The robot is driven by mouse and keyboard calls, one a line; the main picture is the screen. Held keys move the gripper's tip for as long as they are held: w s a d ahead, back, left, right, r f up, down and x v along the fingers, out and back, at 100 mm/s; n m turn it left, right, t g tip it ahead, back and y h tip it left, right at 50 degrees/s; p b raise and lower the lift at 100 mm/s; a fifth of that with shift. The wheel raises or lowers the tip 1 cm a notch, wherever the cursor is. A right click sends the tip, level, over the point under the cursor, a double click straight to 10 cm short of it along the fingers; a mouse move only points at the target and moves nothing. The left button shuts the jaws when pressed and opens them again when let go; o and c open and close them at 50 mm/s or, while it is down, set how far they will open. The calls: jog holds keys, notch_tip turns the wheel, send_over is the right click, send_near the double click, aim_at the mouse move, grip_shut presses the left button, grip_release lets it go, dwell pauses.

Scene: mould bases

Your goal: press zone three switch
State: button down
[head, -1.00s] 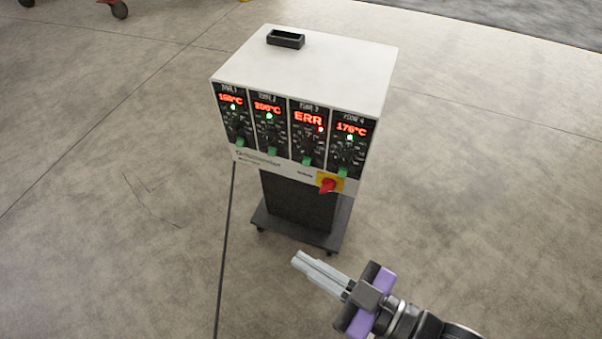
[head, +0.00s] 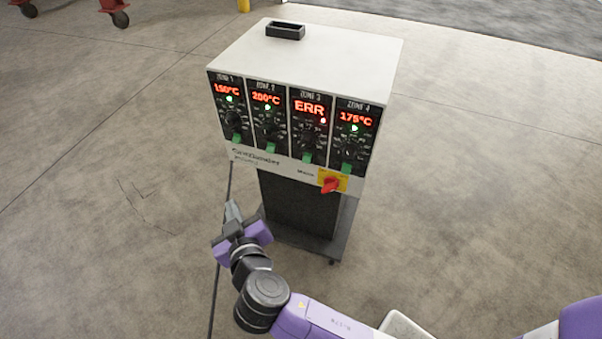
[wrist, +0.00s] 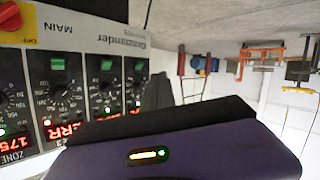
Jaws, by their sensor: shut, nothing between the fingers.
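The white-topped controller box (head: 320,55) has a row of zone modules on its front. The zone three module shows ERR (head: 308,108) with a red light, a black knob and a green switch (head: 308,157) at its bottom. In the wrist view the panel is upside down, and the zone three switch (wrist: 57,63) stands second from the left among the modules. My gripper (head: 232,208) is shut and empty, below and left of the panel, apart from it. Its fingers (wrist: 160,90) show dark beside the panel in the wrist view.
The red main switch on a yellow plate (head: 331,185) sits below zones three and four. Neighbouring green switches (head: 270,147) are close on both sides. A black cable (head: 224,230) hangs at the left. The box stands on a wheeled stand (head: 338,240); the floor around is open.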

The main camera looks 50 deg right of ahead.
jog(key=s+d+r+m+g+h, duration=0.2)
jog(key=s+d+m+g+h, duration=0.4)
jog(key=m, duration=0.5)
jog(key=d+g+h, duration=0.1)
jog(key=d+h, duration=0.1)
jog(key=d, duration=0.1)
jog(key=shift+s+r+m+h, duration=0.25)
jog(key=shift+s+m+h, duration=0.05)
jog(key=shift+s+m, duration=0.1)
jog(key=shift+d, duration=0.1)
send_near(306, 159)
jog(key=w+d+r, duration=0.1)
jog(key=d+r, duration=0.1)
jog(key=d, duration=0.2)
jog(key=shift+w+d+f+b, duration=0.2)
jog(key=shift+f+b, duration=0.05)
jog(key=shift+f, duration=0.2)
jog(key=shift+w+d+f+b, duration=0.15)
jog(key=shift+f+b, duration=0.05)
jog(key=shift+f, duration=0.25)
jog(key=shift+w+d+f, duration=0.15)
jog(key=shift+d+f, duration=0.2)
jog(key=shift+f, duration=0.15)
